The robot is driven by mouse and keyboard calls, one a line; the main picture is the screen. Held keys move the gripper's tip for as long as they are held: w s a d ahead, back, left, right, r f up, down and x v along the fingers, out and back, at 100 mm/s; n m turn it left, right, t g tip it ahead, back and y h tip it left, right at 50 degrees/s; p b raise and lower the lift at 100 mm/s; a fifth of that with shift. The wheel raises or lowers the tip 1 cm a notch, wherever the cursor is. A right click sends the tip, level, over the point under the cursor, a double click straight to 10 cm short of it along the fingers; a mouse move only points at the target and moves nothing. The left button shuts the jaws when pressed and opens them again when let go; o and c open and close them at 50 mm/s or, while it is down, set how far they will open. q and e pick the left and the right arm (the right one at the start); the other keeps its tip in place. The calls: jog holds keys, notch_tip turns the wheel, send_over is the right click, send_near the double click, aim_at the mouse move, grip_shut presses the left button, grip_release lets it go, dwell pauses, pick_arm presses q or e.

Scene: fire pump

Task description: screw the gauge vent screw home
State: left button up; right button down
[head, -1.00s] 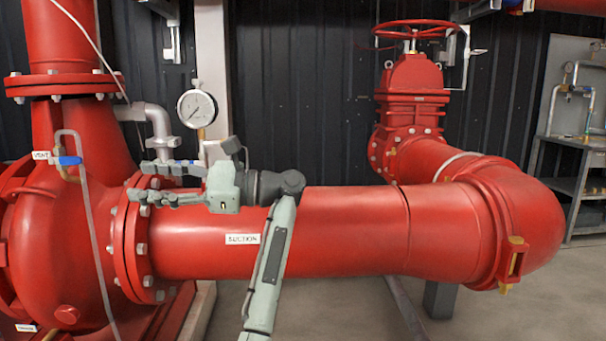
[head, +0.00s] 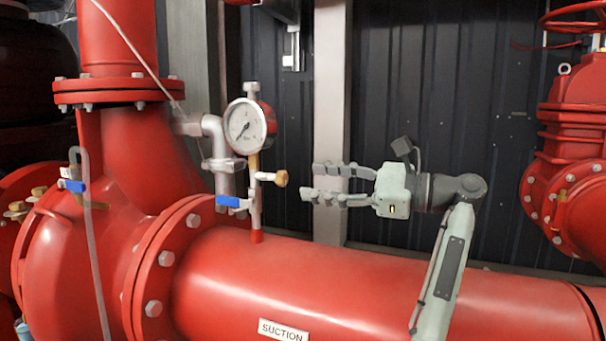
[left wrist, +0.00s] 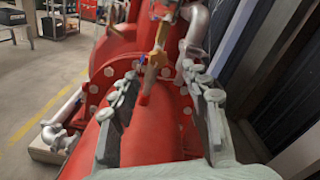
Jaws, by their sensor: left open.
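The brass vent screw (head: 281,178) sticks out to the right from the small pipe under the round pressure gauge (head: 246,123). How far it is screwed in I cannot tell. My left gripper (head: 309,182) is open and empty, a short way right of the screw. Its fingers point left towards the screw, one above the other, and do not touch it. In the left wrist view the brass screw (left wrist: 152,62) shows between and beyond the open fingers (left wrist: 160,76). My right gripper is in neither view.
The big red suction pipe (head: 370,290) runs below my gripper. A blue-handled valve (head: 235,202) sits on the gauge pipe, left of the screw. A grey post (head: 331,90) and dark wall stand behind. A red valve (head: 580,130) is at the right.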

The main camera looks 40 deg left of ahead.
aim_at(286, 178)
pick_arm(q)
jog(key=x, duration=0.3)
jog(key=p+x, duration=0.1)
jog(key=x, duration=0.3)
jog(key=shift+s, duration=0.25)
jog(key=shift+a, duration=0.25)
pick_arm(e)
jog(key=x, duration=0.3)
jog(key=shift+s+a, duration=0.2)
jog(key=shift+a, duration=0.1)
pick_arm(q)
grip_shut()
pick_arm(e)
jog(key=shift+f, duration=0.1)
